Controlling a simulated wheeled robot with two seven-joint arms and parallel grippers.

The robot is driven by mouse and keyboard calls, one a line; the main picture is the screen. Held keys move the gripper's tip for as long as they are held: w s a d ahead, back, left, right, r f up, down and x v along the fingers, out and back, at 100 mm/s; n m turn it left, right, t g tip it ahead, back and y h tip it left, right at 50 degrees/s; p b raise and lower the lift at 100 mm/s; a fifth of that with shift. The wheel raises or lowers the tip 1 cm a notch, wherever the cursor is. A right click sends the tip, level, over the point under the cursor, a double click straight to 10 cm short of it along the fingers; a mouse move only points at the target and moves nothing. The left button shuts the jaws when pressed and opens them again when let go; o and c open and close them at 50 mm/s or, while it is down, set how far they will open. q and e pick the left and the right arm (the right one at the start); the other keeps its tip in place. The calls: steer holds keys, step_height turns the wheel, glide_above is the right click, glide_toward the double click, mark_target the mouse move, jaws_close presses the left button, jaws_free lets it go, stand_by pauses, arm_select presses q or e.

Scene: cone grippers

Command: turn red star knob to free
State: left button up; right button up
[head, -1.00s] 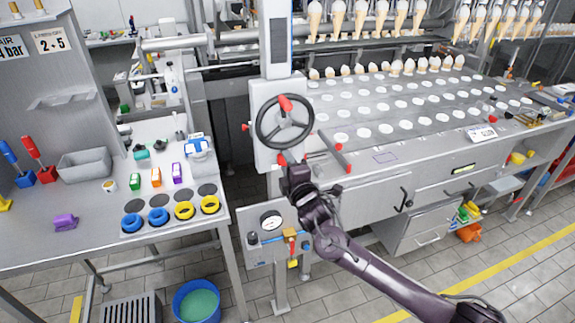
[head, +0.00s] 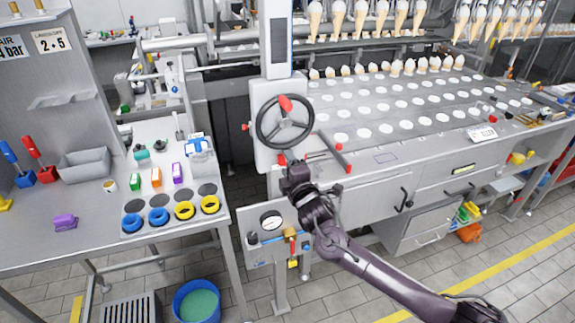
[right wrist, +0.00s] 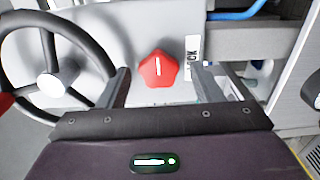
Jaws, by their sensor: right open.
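The red star knob (right wrist: 158,70) sits on a pale panel in the right wrist view, with a white line on its face pointing roughly up in the picture. A white label (right wrist: 192,58) ending in "CK" is to its right, partly covered by a finger. My right gripper (right wrist: 159,78) is open, with one finger on each side of the knob in the picture. I cannot tell whether the fingers touch it. In the head view my right gripper (head: 291,163) is just below the handwheel and largely hides the knob. My left gripper is not in view.
A black handwheel (head: 285,122) with a red grip is just above my right gripper; its rim (right wrist: 88,40) is close to the left finger. A red-ended lever (head: 336,150) is to the right. A gauge box (head: 271,222) is below. A side table (head: 90,215) stands left.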

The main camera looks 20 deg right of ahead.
steer(key=shift+s, duration=0.1)
steer(key=shift+s+f, duration=0.1)
steer(key=shift+s, duration=0.15)
steer(key=s+b, duration=0.2)
steer(key=s, duration=0.5)
steer(key=shift+d, duration=0.15)
